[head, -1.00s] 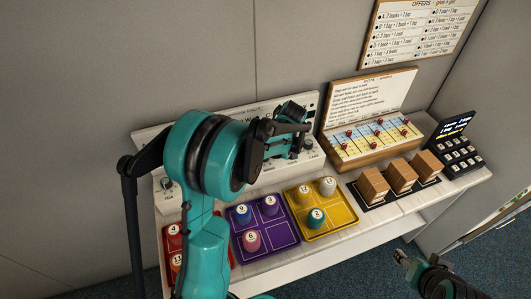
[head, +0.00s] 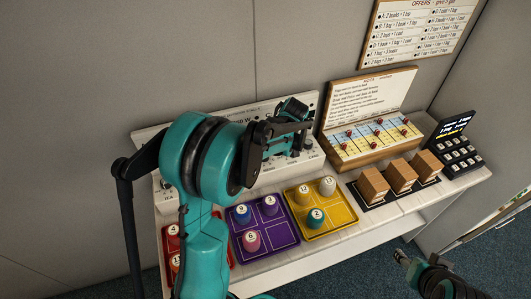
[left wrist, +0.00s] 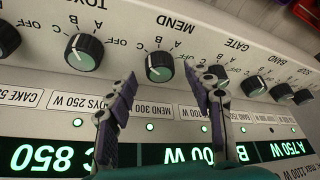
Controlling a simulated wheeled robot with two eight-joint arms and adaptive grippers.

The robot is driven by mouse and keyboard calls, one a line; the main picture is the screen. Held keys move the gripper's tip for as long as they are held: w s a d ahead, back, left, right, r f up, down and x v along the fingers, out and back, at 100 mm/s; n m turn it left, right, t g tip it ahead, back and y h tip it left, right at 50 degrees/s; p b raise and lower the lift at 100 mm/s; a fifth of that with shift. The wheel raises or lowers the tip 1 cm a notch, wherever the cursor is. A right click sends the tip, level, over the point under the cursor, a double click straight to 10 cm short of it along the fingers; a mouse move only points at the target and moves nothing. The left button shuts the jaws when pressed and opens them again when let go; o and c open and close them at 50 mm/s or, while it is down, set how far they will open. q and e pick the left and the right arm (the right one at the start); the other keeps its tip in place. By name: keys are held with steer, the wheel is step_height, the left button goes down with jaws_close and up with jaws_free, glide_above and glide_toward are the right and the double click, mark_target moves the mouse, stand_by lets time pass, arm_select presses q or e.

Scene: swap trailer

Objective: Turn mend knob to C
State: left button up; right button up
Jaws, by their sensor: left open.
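The mend knob (left wrist: 160,66) is a round black dial with a greenish-grey face, seen upside down in the left wrist view. OFF, A, B and C are printed around it; I cannot read its pointer with certainty. My left gripper (left wrist: 161,74) is open, its two purple-padded fingers on either side of the knob. I cannot tell whether the fingers touch it. In the head view the left gripper (head: 308,127) is at the white control panel (head: 240,111), and my arm hides much of the panel. My right gripper (head: 400,256) is low at the right, away from the panel.
The toys knob (left wrist: 84,52) and gate knob (left wrist: 216,75) flank the mend knob closely. Green number displays (left wrist: 45,157) lie along the panel. Purple (head: 264,243) and yellow (head: 336,220) trays with numbered pieces, wooden blocks (head: 401,172) and a keypad (head: 459,150) share the shelf.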

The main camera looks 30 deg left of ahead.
arm_select(q)
steer(key=v, duration=1)
steer(key=shift+d+r, duration=0.2)
steer(key=shift+r, duration=0.1)
steer(key=shift+s, duration=0.1)
